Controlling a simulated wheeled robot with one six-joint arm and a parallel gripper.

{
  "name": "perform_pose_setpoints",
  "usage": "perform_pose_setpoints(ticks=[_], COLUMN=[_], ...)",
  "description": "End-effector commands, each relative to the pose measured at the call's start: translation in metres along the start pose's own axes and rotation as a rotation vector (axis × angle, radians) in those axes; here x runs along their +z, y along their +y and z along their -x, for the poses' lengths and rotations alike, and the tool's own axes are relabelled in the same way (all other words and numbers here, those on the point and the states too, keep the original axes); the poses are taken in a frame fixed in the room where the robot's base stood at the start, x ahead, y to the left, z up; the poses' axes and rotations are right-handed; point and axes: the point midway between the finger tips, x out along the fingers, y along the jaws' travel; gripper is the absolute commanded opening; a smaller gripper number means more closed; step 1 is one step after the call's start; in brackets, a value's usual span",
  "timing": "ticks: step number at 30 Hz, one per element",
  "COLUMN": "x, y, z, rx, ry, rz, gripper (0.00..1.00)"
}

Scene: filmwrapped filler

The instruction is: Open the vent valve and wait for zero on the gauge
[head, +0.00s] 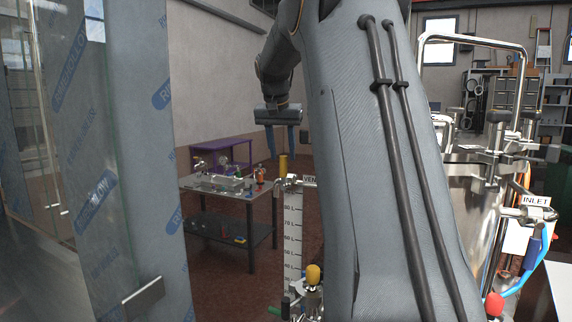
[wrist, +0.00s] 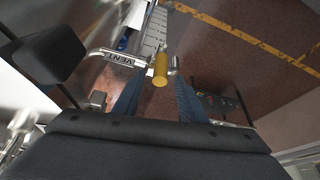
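The vent pipe carries a white VENT label (wrist: 118,58), which also shows partly behind my arm in the head view (head: 309,180). A yellow cylindrical knob (wrist: 160,72) stands at the end of this pipe and shows in the head view too (head: 283,165). My gripper (head: 282,156) points down with its two blue fingers apart and nothing held. In the wrist view the knob appears between and just beyond the fingertips (wrist: 157,86); I cannot tell whether they touch it. I cannot make out a gauge for certain.
A level scale (head: 293,235) stands below the vent pipe, with a second yellow knob (head: 313,274) near its foot. A steel vessel (head: 472,190) and an INLET fitting (head: 535,201) are at right. Film-wrapped panels (head: 105,150) fill the left. A table (head: 255,192) stands behind.

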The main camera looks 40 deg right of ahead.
Motion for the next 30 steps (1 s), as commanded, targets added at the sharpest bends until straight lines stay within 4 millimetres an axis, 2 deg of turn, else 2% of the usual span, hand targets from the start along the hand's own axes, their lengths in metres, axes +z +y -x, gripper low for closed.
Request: perform_pose_setpoints(ticks=[6, 12, 23, 30], x=[0.001, 0.0, 0.0, 0.001], y=[0.001, 0.001, 0.001, 0.0], z=[-0.034, -0.056, -0.063, -0.063], rx=[0.002, 0.001, 0.0, 0.0], ry=[-0.004, -0.001, 0.001, 0.0], rz=[0.002, 0.002, 0.001, 0.002], gripper=[0.38, 0.38, 0.38, 0.0])
